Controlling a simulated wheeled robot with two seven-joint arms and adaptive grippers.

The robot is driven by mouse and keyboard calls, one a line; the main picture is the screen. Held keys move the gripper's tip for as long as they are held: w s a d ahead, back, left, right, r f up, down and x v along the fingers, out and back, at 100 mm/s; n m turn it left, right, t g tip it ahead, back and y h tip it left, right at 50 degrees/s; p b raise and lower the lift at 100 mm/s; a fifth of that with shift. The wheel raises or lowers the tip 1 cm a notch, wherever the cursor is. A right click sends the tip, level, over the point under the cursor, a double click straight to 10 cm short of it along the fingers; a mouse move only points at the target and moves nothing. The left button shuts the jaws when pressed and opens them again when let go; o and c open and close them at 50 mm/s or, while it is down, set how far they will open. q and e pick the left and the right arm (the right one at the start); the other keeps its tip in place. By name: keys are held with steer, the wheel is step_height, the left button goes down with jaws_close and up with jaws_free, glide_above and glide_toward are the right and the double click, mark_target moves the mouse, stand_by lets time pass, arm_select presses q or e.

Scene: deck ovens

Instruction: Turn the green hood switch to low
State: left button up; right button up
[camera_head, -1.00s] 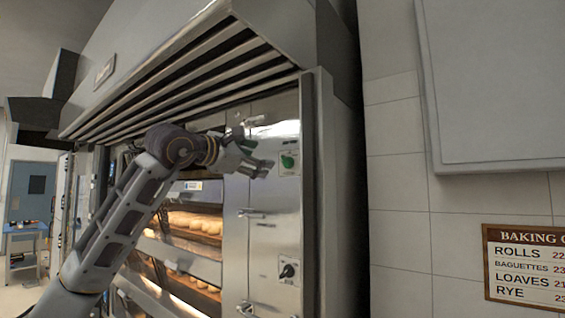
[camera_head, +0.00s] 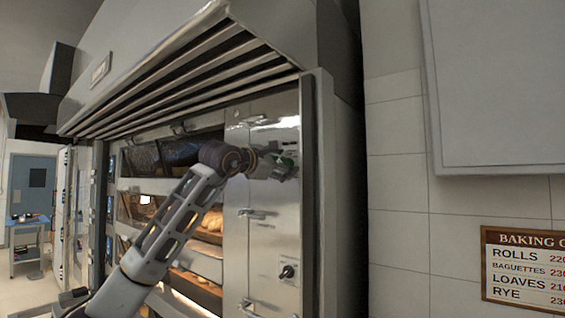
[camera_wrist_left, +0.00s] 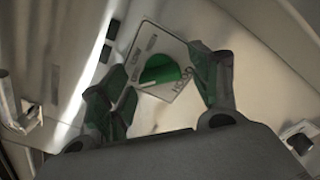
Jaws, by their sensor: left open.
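The green hood switch (camera_wrist_left: 160,71) is a round knob with a pale pointer line, on a white label plate marked HOOD (camera_wrist_left: 183,88). In the left wrist view it sits between the two fingers of my left gripper (camera_wrist_left: 160,92), which are open, one on each side, with a visible gap. I cannot tell whether the fingers overlap the knob in depth. In the head view the left gripper (camera_head: 281,166) is at the upper steel panel and mostly covers the green switch (camera_head: 287,161). My right gripper is not in view.
A black knob (camera_head: 287,271) sits lower on the same steel panel (camera_head: 262,190). Latch handles (camera_head: 252,213) stick out at its left edge. Oven decks with bread (camera_head: 209,222) are left of it. The slatted hood (camera_head: 170,85) hangs above. A tiled wall (camera_head: 398,235) is at the right.

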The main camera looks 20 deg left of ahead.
arm_select(q)
steer(key=shift+w, duration=0.2)
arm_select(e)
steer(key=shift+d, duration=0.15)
arm_select(q)
steer(key=c, duration=1)
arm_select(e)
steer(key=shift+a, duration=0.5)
